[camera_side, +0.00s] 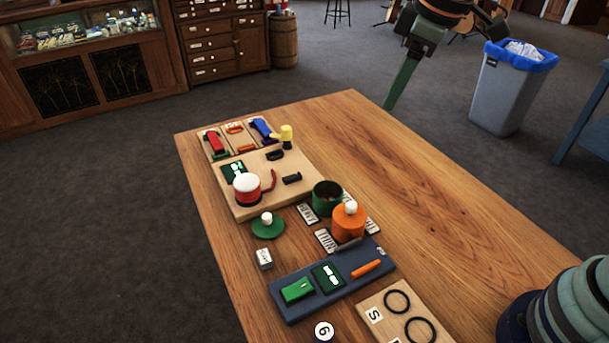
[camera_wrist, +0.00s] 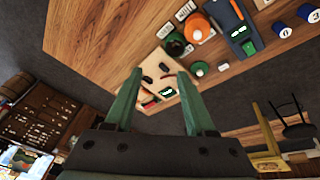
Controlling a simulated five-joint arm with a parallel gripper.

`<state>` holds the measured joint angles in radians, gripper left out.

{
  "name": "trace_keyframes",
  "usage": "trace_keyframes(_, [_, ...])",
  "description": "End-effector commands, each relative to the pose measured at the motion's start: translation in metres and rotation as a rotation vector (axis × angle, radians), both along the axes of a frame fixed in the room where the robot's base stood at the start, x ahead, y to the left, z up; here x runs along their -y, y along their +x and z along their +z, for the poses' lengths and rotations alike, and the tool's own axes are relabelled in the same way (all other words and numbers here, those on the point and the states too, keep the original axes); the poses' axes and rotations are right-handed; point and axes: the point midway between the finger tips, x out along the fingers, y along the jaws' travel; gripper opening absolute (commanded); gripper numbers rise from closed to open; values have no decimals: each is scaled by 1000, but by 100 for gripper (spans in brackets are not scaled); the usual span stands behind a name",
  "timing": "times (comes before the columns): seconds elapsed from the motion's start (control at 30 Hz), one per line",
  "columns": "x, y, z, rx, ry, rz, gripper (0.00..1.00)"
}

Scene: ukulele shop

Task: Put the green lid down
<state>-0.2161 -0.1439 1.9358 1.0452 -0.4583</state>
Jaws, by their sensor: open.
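The green lid (camera_side: 268,226) with a white knob lies on the wooden table, left of the open green pot (camera_side: 325,197). In the wrist view the lid (camera_wrist: 199,70) also lies on the table, close to the green pot (camera_wrist: 177,47). My gripper (camera_wrist: 160,85) is open with nothing between its two green fingers. In the side view my gripper (camera_side: 402,80) hangs high beyond the table's far right edge, well away from the lid.
An orange pot (camera_side: 348,224) with a white knob stands beside the green pot. A board (camera_side: 303,191) holds a red pot with a white top (camera_side: 247,188). A blue-grey tray (camera_side: 330,287) lies in front. The table's right side (camera_side: 420,190) is clear.

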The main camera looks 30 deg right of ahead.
Motion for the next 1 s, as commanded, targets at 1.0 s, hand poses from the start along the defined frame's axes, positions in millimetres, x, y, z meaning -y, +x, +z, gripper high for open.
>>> trace_keyframes(1.0, [84, -97, -25, 164, 200, -639, 78])
